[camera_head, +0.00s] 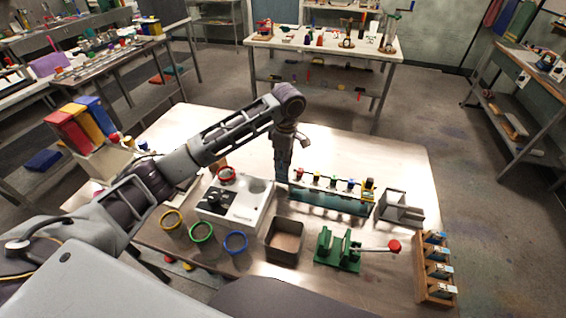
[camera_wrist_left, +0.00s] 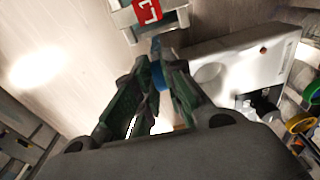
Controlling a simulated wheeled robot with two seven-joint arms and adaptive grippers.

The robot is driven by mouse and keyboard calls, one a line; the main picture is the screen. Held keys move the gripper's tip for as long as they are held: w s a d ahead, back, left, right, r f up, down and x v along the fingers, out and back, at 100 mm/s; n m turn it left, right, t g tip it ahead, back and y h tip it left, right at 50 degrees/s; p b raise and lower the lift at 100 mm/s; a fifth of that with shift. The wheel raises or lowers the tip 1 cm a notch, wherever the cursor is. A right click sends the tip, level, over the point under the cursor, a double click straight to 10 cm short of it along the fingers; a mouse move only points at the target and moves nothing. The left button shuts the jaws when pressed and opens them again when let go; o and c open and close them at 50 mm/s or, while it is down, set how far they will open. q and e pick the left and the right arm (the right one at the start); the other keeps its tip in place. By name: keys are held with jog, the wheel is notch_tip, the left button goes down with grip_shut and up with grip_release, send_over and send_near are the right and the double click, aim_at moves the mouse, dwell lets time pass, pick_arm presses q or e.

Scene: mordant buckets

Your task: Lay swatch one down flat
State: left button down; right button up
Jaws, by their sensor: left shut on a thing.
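My left gripper (camera_head: 282,172) points down over the table, at the left end of a long rack. In the left wrist view its dark green fingers (camera_wrist_left: 158,68) are shut on a small blue piece (camera_wrist_left: 159,77), mostly hidden between them. I cannot tell whether this piece is swatch one, as no number shows on it. A red tag (camera_wrist_left: 146,11) with a white mark sits on a pale frame just beyond the fingertips. My right gripper is not in view.
A white box (camera_head: 232,208) stands left of the gripper. Red, yellow, green and blue rings lie around it. A square bin (camera_head: 284,240), a green press (camera_head: 338,250), a grey stand (camera_head: 400,209) and a wooden rack (camera_head: 435,268) stand nearby. The table (camera_head: 385,155) is clear behind the long rack.

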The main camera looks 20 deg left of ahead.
pick_arm(q)
jog(key=shift+f, duration=0.55)
jog(key=c, duration=1.5)
grip_release()
jog(key=shift+r, duration=0.3)
jog(key=r, duration=0.5)
jog(key=r+p, duration=0.1)
jog(key=r, duration=0.2)
jog(key=shift+d+r, duration=0.2)
jog(key=shift+d, duration=0.05)
jog(key=shift+d+r+p, duration=0.15)
jog(key=shift+r+p, duration=0.15)
jog(key=shift+r, duration=1.25)
jog(key=shift+o, duration=0.4)
